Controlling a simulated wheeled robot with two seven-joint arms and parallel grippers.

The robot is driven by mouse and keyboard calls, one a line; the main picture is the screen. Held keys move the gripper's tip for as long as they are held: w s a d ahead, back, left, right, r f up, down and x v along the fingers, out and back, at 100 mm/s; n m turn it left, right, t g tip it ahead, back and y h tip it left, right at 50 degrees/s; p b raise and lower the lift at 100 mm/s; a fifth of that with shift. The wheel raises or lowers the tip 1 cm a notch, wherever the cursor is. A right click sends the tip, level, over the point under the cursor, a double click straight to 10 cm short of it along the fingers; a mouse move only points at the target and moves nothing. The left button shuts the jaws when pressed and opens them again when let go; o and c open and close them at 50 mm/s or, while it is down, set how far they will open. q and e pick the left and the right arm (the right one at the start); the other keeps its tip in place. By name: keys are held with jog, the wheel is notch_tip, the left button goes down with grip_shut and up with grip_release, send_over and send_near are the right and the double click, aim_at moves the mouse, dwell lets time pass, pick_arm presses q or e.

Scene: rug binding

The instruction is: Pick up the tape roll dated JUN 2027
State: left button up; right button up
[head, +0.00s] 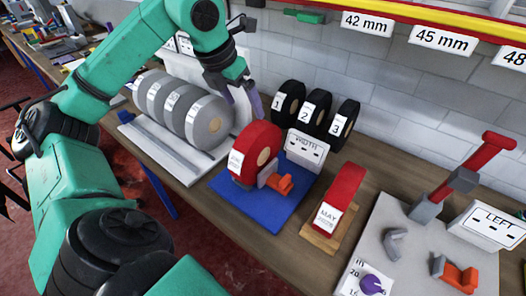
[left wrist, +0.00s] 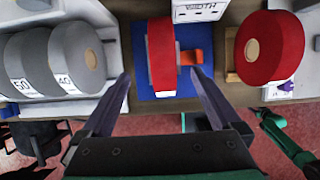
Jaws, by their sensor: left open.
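A red tape roll (head: 258,150) stands upright on a blue base (head: 228,199), with a white label too small to read. A second red roll (head: 345,187) stands on a wooden stand (head: 323,237); its label reads MAY and a year that is unclear. My left gripper (head: 243,104) is open and empty, above and behind the roll on the blue base. In the left wrist view that roll (left wrist: 161,55) shows between the two spread fingers (left wrist: 161,78), and the MAY roll (left wrist: 265,48) is off to the right.
Grey rolls (head: 208,122) stand in a white rack at the left. Black rolls (head: 315,108) numbered 1 to 3 and a WIDTH box (head: 306,147) stand behind the blue base. An orange clip (head: 280,184) sits beside the roll. A grey plate (head: 385,222) with a red lever is at the right.

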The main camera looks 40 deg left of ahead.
pick_arm(q)
send_over(257, 152)
jog(key=w+a, duration=0.1)
jog(key=a, duration=0.2)
notch_tip(257, 152, down, 6)
jog(key=shift+d+r, duration=0.1)
jog(key=shift+r, duration=0.1)
jog(key=p+x, duration=0.2)
jog(key=x, duration=0.6)
jog(key=shift+s+d, duration=0.1)
jog(key=shift+d, duration=0.05)
jog(key=shift+f, duration=0.3)
jog(key=shift+r, duration=0.1)
grip_shut()
pick_arm(e)
jog(key=shift+s+r, duration=0.35)
jog(key=shift+r, duration=0.5)
